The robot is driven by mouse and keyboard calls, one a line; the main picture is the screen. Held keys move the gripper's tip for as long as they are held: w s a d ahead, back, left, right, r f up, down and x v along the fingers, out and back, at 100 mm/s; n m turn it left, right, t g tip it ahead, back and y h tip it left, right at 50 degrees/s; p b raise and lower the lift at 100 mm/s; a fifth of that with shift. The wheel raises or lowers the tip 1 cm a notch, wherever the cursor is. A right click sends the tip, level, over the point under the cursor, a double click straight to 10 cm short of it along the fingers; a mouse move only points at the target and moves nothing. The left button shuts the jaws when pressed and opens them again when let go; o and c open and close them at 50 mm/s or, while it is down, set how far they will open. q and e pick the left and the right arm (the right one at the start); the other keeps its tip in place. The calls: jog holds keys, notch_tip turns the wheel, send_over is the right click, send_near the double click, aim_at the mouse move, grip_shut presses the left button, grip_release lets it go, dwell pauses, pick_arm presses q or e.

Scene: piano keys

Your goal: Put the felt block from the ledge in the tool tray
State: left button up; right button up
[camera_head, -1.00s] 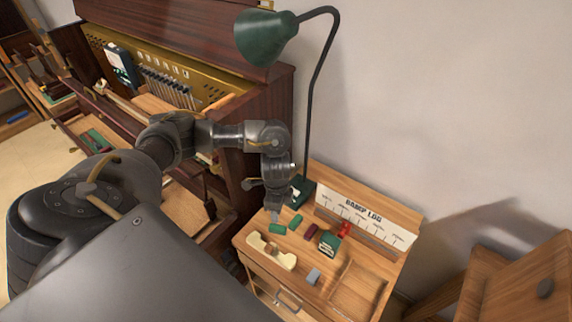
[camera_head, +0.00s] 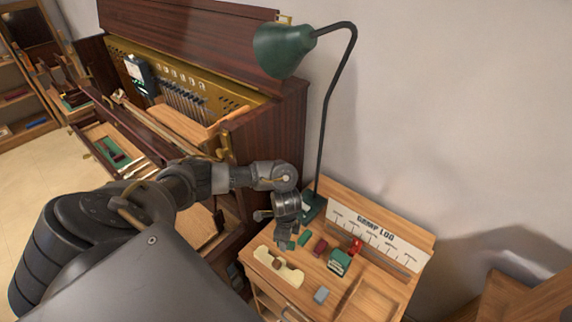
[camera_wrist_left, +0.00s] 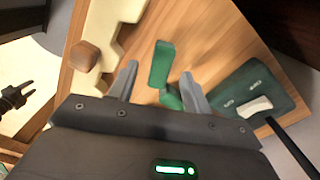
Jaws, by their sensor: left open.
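Two small green blocks lie on the wooden side table. One green block (camera_head: 304,238) is clear; the other (camera_head: 291,245) is partly hidden by my left gripper (camera_head: 285,240). In the left wrist view, my left gripper (camera_wrist_left: 158,85) is open just above the table. A longer green block (camera_wrist_left: 161,64) shows between and beyond its fingertips, and a second green piece (camera_wrist_left: 171,97) is partly covered by the right finger. I cannot tell which one is the felt block. A tray (camera_head: 110,148) with green and dark pieces juts from the piano at left; it may be the tool tray.
The green lamp (camera_head: 286,48) has its base (camera_wrist_left: 255,95) close to my gripper. A cream piece (camera_head: 278,267), a dark red block (camera_head: 320,247), a green box (camera_head: 339,262), a red item (camera_head: 355,246) and a grey block (camera_head: 321,294) also lie on the table.

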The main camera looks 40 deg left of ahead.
pick_arm(q)
jog(key=shift+f, duration=0.85)
jog(key=shift+c, duration=0.3)
grip_shut()
jog(key=shift+r, duration=0.2)
